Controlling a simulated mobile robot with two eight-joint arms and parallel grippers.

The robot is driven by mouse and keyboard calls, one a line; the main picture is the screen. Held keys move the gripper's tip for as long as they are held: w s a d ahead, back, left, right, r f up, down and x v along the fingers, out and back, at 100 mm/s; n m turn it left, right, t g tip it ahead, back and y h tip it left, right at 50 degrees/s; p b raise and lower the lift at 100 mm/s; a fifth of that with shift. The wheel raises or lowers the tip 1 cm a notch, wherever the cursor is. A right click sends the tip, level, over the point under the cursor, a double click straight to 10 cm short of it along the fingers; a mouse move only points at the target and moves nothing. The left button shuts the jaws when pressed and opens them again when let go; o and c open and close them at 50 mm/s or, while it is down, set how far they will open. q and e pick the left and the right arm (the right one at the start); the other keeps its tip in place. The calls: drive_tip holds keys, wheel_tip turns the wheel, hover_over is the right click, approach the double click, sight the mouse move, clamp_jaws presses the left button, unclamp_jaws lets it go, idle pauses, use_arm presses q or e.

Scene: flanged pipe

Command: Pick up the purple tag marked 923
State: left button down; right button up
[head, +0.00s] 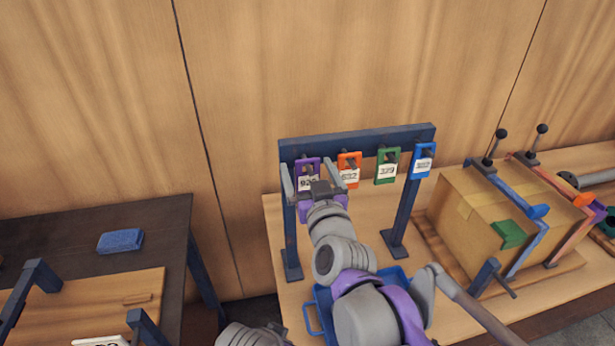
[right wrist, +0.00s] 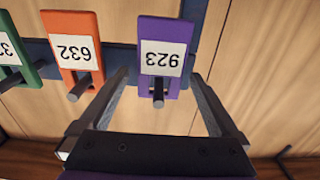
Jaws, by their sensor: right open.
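The purple tag marked 923 (head: 307,175) hangs on a peg at the left end of the blue rack (head: 356,142). In the right wrist view the tag (right wrist: 162,58) appears upside down, with its peg through the hole. My right gripper (head: 314,181) is open in front of the tag. In the right wrist view its two fingers (right wrist: 158,88) point toward the tag, one on each side, with nothing between them held. Whether the fingertips reach past the tag cannot be told.
An orange tag 632 (head: 348,168), a green tag (head: 387,166) and a blue tag (head: 423,161) hang to the right on the rack. A blue tray (head: 312,320) lies below. A clamped cardboard box (head: 470,220) stands right. A dark table (head: 60,222) stands left.

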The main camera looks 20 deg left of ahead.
drive_tip(key=shift+w+a, duration=0.1)
drive_tip(key=shift+w, duration=0.15)
drive_tip(key=c, duration=1.4)
drive_tip(key=shift+r, duration=0.2)
